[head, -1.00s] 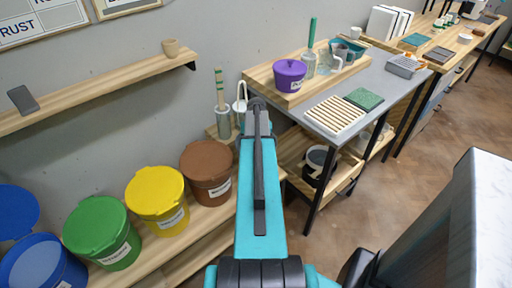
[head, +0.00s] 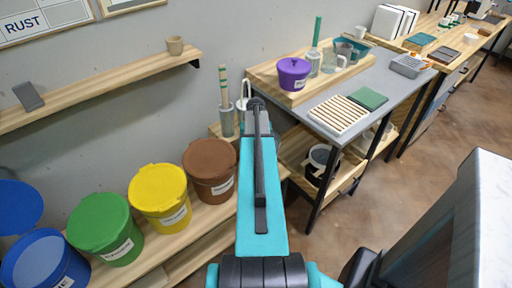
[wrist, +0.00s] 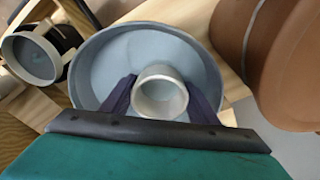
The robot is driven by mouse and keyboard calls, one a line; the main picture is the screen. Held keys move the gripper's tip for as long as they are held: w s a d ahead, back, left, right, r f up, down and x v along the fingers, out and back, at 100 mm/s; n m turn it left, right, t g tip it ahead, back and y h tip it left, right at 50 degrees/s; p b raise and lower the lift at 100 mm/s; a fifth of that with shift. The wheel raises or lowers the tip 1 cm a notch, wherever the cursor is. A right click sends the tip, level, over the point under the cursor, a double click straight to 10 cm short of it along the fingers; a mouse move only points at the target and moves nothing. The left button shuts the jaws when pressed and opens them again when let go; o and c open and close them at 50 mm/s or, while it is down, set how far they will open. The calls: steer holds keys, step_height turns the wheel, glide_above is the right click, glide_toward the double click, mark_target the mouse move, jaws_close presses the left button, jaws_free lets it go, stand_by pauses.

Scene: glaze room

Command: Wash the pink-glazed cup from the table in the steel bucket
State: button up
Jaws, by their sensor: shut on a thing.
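In the wrist view my gripper (wrist: 161,98) is shut on a small pale cup (wrist: 160,74), one dark finger on each side. The cup's round opening faces the camera; it looks grey-white, and pink glaze is hard to make out. Behind the cup is a wide, round, grey-blue vessel (wrist: 93,68), which looks like the steel bucket. The cup lies within its outline, but I cannot tell whether it is inside or above it. In the head view my arm hides my gripper, the cup and this vessel.
A brown bucket (wrist: 285,50) is close on the right in the wrist view; a white-rimmed vessel (wrist: 36,58) is at left. In the head view, yellow (head: 158,190) and green (head: 98,222) buckets line the low shelf. A grey-topped table (head: 395,88) stands at right.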

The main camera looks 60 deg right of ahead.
steer(key=shift+d, duration=0.1)
steer(key=shift+s+d, duration=0.3)
steer(key=shift+d, duration=0.55)
steer(key=shift+r+p, duration=2)
steer(key=shift+r, duration=1.2)
stand_by(0.6)
step_height(320, 180, up, 5)
steer(key=p, duration=0.3)
steer(key=shift+r, duration=0.15)
stand_by(0.5)
